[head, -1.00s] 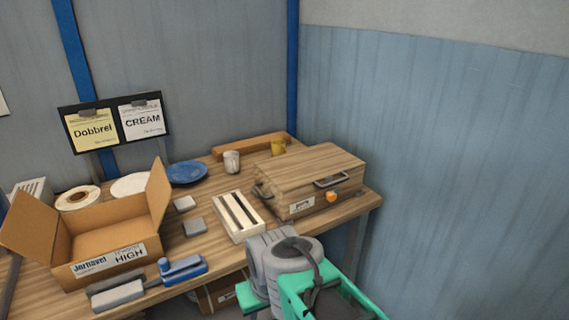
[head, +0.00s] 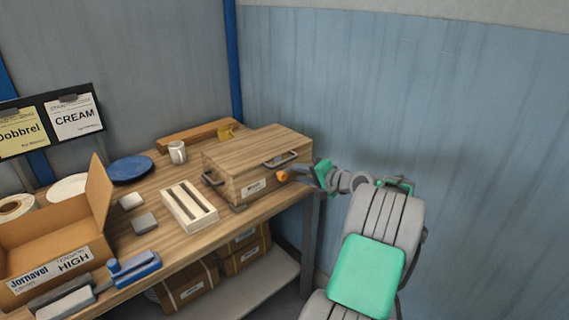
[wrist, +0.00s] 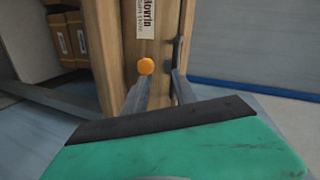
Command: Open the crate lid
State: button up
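The wooden crate (head: 235,183) stands at the right end of the bench with its lid (head: 258,147) closed. A dark handle (head: 282,159) is on the lid's front edge, and an orange knob (head: 282,176) is on the crate's front below it. My gripper (head: 305,172) is in front of the crate, close to the handle and knob. In the wrist view its fingers (wrist: 158,85) are apart with nothing held. The orange knob (wrist: 146,66) appears beyond the left fingertip, and the dark handle (wrist: 178,54) beyond the right one. Whether they touch I cannot tell.
A white slotted tray (head: 189,206) lies left of the crate. A white mug (head: 177,152) and a blue plate (head: 130,169) are behind it. An open cardboard box (head: 50,262) is at the left. A blue wall stands close on the right.

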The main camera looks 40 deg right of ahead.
aim_at(286, 162)
jog(key=w+m, duration=0.1)
jog(key=w, duration=0.3)
jog(key=w+m+t+p, duration=0.1)
jog(key=w+m, duration=0.1)
jog(key=w, duration=0.2)
jog(key=shift+w+d+r, duration=0.1)
jog(key=shift+w+r, duration=0.1)
jog(key=shift+c, duration=0.5)
grip_shut()
dwell(0.7)
